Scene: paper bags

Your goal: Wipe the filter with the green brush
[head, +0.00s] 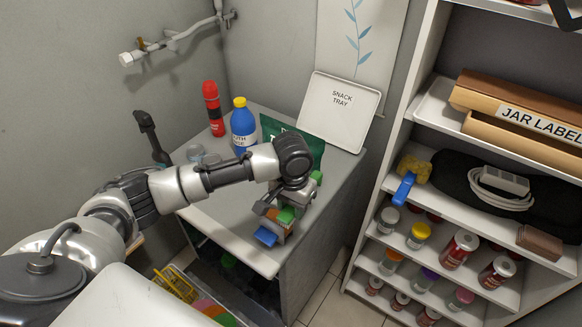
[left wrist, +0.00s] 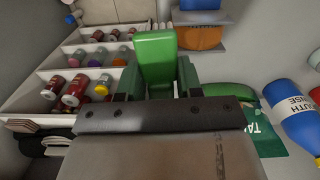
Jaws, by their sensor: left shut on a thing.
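My left gripper (head: 283,208) is over the front part of the grey cabinet top. It is shut on a green thing, which looks like the green brush (head: 287,214). In the left wrist view the brush (left wrist: 155,62) is a green block standing up between the fingers (left wrist: 158,85). Just beside it is an orange piece (left wrist: 198,38) with blue parts. In the head view a blue piece (head: 265,236) lies by the cabinet's front edge. I cannot tell which thing is the filter, nor whether the brush touches anything. My right gripper is not in view.
On the cabinet top (head: 225,222) stand a blue bottle (head: 243,128), a red bottle (head: 213,108), a green bag (head: 270,126) and a leaning snack tray (head: 338,112). A shelf of jars (head: 459,249) is at right. A yellow basket (head: 175,284) is below.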

